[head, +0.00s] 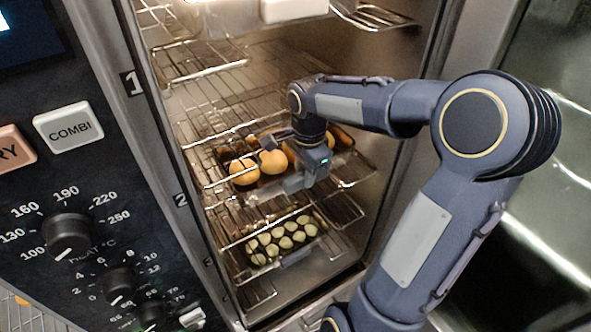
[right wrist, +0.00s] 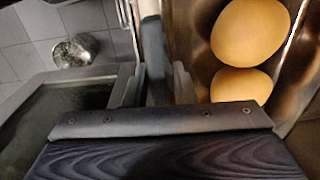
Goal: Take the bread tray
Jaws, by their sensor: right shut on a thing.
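The bread tray (head: 225,156) is a dark tray of golden-brown rolls (head: 272,161) on a wire rack inside the open oven. My right gripper (head: 290,182) reaches in from the right and is shut on the tray's near side. In the right wrist view the jaws (right wrist: 158,85) close on a grey bar-like part at the tray's edge, with two rolls (right wrist: 250,30) right beside them. My right arm hides the tray's right part. My left gripper is not in view.
A second tray (head: 296,257) with pale round pieces sits on a lower rack. Wire racks (head: 205,72) are above. The control panel (head: 65,235) is left of the opening, and the oven's frame (head: 408,150) is close to my arm on the right.

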